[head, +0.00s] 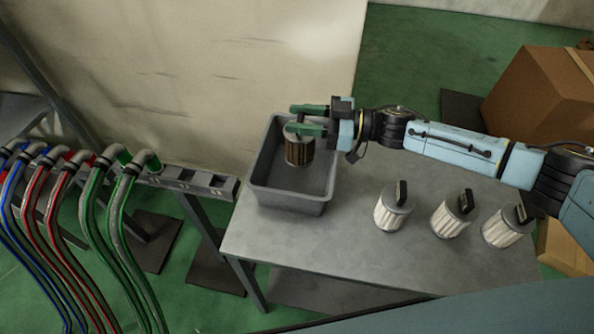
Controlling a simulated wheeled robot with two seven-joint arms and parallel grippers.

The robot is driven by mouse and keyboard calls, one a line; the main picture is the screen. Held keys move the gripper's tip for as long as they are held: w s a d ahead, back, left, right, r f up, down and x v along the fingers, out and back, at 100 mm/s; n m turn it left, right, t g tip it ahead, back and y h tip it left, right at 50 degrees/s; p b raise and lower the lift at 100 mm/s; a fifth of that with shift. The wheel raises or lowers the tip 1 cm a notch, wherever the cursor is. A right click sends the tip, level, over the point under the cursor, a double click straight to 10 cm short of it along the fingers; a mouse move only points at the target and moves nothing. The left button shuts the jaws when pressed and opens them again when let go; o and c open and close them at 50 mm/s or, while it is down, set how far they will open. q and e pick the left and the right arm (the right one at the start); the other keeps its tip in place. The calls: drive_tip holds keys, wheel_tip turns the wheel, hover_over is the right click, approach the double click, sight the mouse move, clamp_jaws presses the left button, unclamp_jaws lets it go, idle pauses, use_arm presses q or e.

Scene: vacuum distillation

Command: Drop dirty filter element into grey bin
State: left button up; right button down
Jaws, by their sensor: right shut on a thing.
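The dirty filter element (299,152) is a brown pleated cylinder with a grey top cap. My right gripper (305,118) is shut on its top and holds it upright over the grey bin (291,203). In the head view the filter appears within the bin's opening. Whether it touches the bin floor cannot be told. The bin is an open rectangular tub at the left end of the grey table (330,248). My left gripper is not in view.
Three clean white filters with black handles, left (393,207), middle (451,215) and right (506,227), stand on the table to the right. Coloured hoses (95,235) run at the left. A cardboard box (540,100) stands at the upper right.

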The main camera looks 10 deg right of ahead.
drive_tip(key=c, duration=1.1)
unclamp_jaws()
drive_tip(key=shift+o, duration=1.4)
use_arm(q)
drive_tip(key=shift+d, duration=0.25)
use_arm(e)
drive_tip(key=shift+o, duration=0.3)
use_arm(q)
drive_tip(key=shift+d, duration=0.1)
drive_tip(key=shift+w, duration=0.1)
use_arm(e)
drive_tip(key=shift+d, duration=0.1)
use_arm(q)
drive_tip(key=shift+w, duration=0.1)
use_arm(e)
drive_tip(key=v, duration=1.3)
drive_tip(key=shift+d, duration=0.1)
